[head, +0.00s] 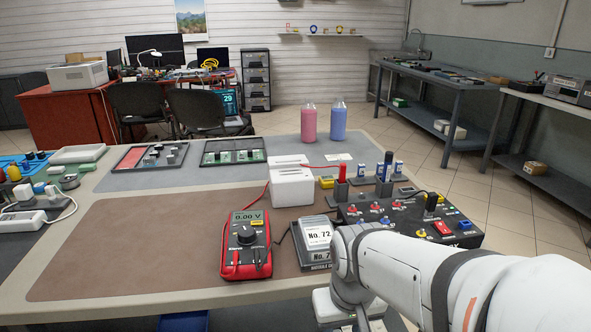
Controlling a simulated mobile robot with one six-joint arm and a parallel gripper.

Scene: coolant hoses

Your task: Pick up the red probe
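The red probe (342,173) stands upright in a dark holder (341,192) behind the black control panel (402,219). A red lead runs to its top from behind the white box (291,186). The red multimeter (246,244) lies on the brown mat, and its display appears to read 0.00 V. A red lead rises from it toward the white box. My white arm comes in from the lower right and bends down in front of the panel. My gripper is not visible, so its state does not show.
A black box labelled No. 72 (315,239) sits between the multimeter and my arm. Blue-and-white cells (384,182) stand right of the probe. Pink (309,123) and blue (338,119) bottles stand farther back. The brown mat (130,245) is clear on the left.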

